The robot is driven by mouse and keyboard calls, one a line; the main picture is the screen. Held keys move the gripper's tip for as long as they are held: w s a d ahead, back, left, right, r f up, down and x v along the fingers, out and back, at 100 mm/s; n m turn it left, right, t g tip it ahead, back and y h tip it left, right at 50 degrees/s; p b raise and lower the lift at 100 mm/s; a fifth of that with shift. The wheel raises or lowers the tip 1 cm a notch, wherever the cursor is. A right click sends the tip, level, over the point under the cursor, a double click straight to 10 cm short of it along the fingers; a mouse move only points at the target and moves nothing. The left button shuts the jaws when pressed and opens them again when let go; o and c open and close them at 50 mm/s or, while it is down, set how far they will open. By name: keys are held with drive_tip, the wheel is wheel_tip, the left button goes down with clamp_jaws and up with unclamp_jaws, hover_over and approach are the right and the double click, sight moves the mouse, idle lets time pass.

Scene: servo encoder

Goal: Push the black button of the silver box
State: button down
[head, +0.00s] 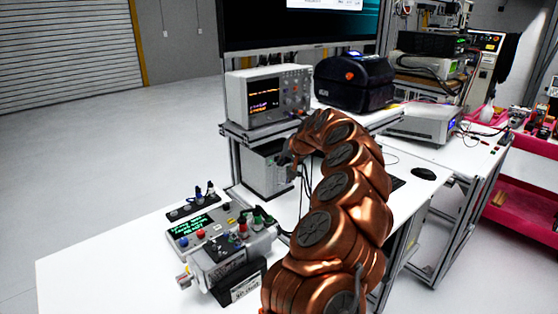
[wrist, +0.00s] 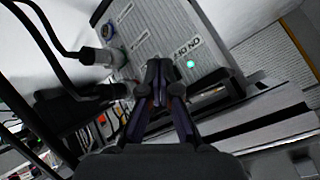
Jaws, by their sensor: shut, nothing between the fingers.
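The silver box (wrist: 165,40) is a ribbed grey case with printed labels, seen tilted in the wrist view. In the head view the silver box (head: 258,172) stands under the oscilloscope shelf, partly covered by my arm. A lit green spot (wrist: 190,64) shows on its face, with connectors and cables at its left. I cannot make out the black button; my fingers cover part of the face. My gripper (wrist: 157,66) is shut and empty, its fingertips in front of the box face. I cannot tell whether they touch it. In the head view my gripper is hard to make out beside the box.
An oscilloscope (head: 268,95) sits on the shelf above. A control panel with knobs (head: 195,228) and a grey device (head: 225,258) stand on the white table (head: 95,260). Cables (wrist: 45,35) hang at the wrist view's left. The table's left part is clear.

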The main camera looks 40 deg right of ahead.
idle(0.4)
drive_tip(key=shift+s+f+b, duration=0.1)
drive_tip(key=shift+s+b, duration=0.25)
drive_tip(key=shift+b, duration=0.3)
drive_tip(key=shift+s, duration=0.15)
drive_tip(key=s+b, duration=0.5)
drive_tip(key=s, duration=0.1)
idle(0.5)
